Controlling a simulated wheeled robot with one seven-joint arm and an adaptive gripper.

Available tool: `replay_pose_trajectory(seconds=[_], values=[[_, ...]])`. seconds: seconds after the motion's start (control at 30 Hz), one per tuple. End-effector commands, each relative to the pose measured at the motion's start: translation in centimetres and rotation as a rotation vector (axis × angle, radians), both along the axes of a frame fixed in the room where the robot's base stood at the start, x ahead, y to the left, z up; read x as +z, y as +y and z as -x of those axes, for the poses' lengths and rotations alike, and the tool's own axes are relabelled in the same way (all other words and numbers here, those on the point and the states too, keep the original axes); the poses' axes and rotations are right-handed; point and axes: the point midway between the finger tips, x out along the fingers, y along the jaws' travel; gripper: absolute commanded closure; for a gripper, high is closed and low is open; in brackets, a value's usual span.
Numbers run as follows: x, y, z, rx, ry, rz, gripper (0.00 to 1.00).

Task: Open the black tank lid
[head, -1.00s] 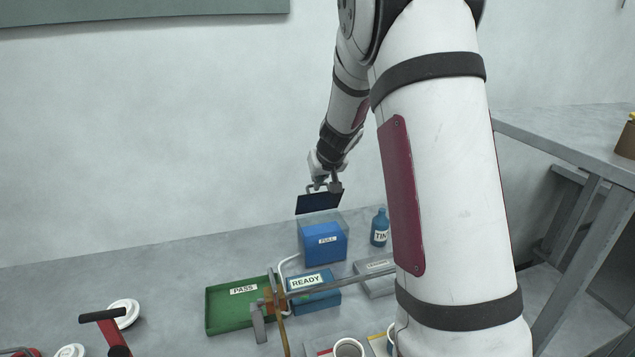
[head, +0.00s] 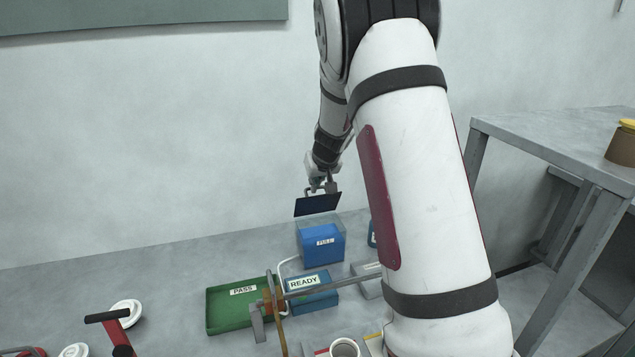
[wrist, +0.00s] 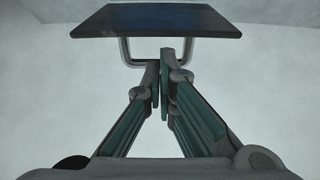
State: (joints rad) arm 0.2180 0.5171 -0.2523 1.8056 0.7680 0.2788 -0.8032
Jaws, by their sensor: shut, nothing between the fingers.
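The tank (head: 323,243) has clear upper walls, blue contents and a white label, and stands on the table near the wall. Its dark lid (head: 318,205) is raised and tilted above the tank. My gripper (head: 322,189) is at the handle. In the wrist view its fingertips (wrist: 160,58) are together, overlapping the handle bar, with nothing held between them.
A green PASS tray (head: 209,316) and a blue READY box (head: 318,300) stand in front of the tank, with pipes beside them. A blue bottle (head: 371,236) and a grey box (head: 367,287) are partly hidden by my arm. A grey bench (head: 560,140) stands at right.

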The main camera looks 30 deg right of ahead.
Motion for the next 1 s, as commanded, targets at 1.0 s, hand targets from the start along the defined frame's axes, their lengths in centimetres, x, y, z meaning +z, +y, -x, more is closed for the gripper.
replay_pose_trajectory(seconds=[1.0], values=[[-0.2, -0.9, -3.2, 0.002, 0.219, -0.059, 1.00]])
